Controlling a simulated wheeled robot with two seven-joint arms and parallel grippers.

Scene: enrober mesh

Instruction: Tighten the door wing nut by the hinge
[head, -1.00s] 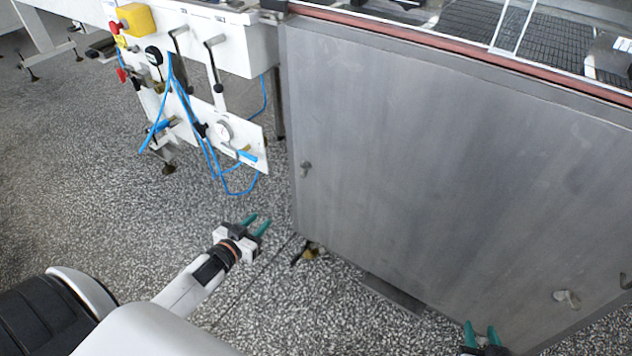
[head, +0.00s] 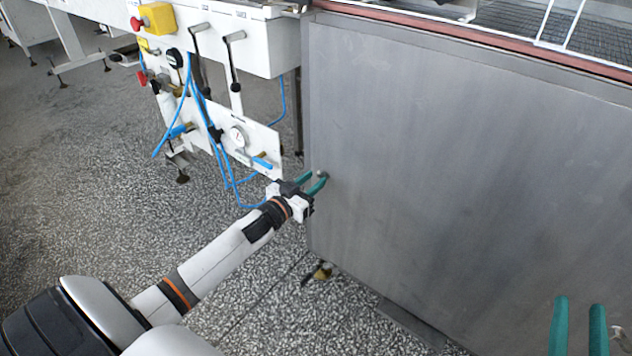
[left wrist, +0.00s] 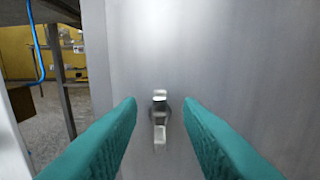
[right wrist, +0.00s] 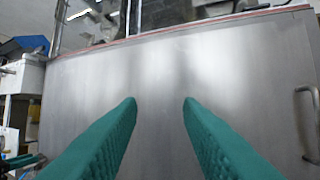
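The wing nut (left wrist: 160,118) is a small metal piece on the left part of the grey steel door (head: 430,170). In the left wrist view its wings stand roughly upright, one above the other. My left gripper (head: 315,182) is open in front of it, and the nut shows centred between the two teal fingers, with a gap on each side. In the head view the fingertips largely cover the nut. Whether they reach past its wings I cannot tell. My right gripper (head: 578,312) is open and empty in front of the door's right part.
A white panel with blue hoses (head: 195,105) and a gauge (head: 238,137) stands left of the door, close to my left gripper. A bar handle (right wrist: 308,125) is at the door's right in the right wrist view. Speckled floor (head: 90,210) is clear at left.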

